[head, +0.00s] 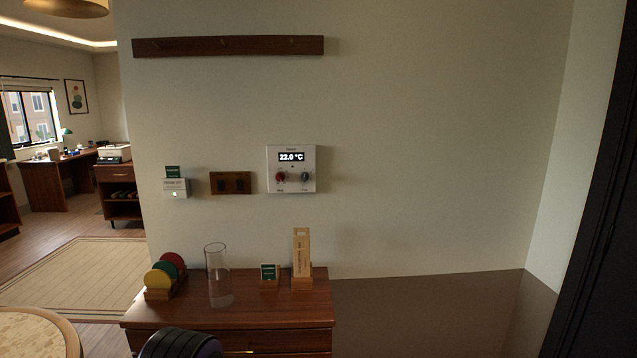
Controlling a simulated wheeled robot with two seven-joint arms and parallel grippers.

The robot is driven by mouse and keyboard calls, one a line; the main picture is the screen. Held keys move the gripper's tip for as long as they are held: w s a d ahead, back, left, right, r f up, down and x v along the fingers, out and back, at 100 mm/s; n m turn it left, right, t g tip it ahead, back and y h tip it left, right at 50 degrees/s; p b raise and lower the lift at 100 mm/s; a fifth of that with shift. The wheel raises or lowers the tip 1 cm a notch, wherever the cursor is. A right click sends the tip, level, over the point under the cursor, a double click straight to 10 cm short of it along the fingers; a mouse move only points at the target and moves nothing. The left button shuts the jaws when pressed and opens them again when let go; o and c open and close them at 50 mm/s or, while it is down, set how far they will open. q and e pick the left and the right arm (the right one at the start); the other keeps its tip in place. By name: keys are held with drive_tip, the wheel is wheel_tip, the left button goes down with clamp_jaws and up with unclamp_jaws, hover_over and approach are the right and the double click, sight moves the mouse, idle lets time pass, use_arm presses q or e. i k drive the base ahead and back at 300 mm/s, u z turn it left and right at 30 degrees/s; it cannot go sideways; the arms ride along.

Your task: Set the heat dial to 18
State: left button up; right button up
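A white thermostat panel (291,152) is fixed to the wall in the middle of the head view. Its dark display (291,157) reads 22.0 °C. Below the display are two round knobs side by side: a red dial (281,177) on the left and a dark grey dial (305,177) on the right. The small labels under them are too blurred to read, so I cannot tell which is the heat dial. Neither of my grippers shows in this view, and nothing touches the panel.
Left of the panel are a brown switch plate (230,183) and a white card holder (176,188). Below stands a wooden cabinet (230,314) with coloured coasters (162,275), a glass vase (218,275), a green card (268,272) and a wooden stand (302,259). The wall to the right is bare.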

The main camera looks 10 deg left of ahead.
sight(280, 177)
drive_tip(key=z, duration=0.75)
drive_tip(key=i, duration=1.05)
drive_tip(key=u, duration=0.85)
